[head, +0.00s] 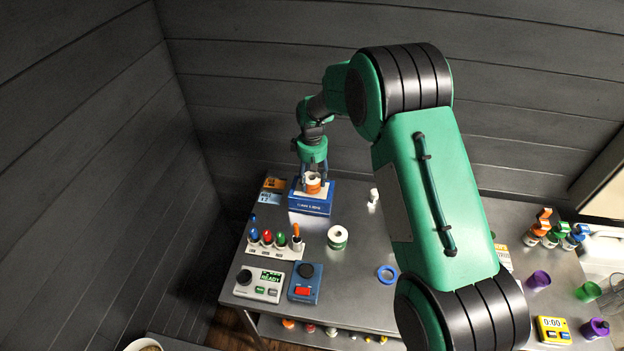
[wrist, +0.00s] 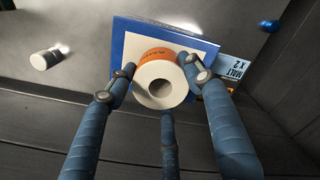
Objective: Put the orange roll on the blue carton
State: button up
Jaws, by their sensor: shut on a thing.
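The orange roll (head: 312,185) is a white roll with an orange band. It is between the fingers of my gripper (head: 313,176) at the blue carton (head: 310,205), at the back left of the table. In the wrist view my gripper (wrist: 160,84) is shut on the orange roll (wrist: 158,54), with fingers at its left and right and a third below. The blue carton (wrist: 122,37) with its pale top lies behind the roll. I cannot tell whether the roll touches the carton's top.
A white-and-green roll (head: 337,237) and a blue ring (head: 387,274) lie on the table (head: 345,285). A small white bottle (head: 373,196) stands right of the carton. Orange and blue cards (head: 271,190) lie left.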

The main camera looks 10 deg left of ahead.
aim_at(312, 177)
jog(key=shift+f, duration=0.1)
jog(key=o, duration=1.2)
notch_tip(312, 177, up, 12)
jog(key=shift+r, duration=0.15)
dwell(0.7)
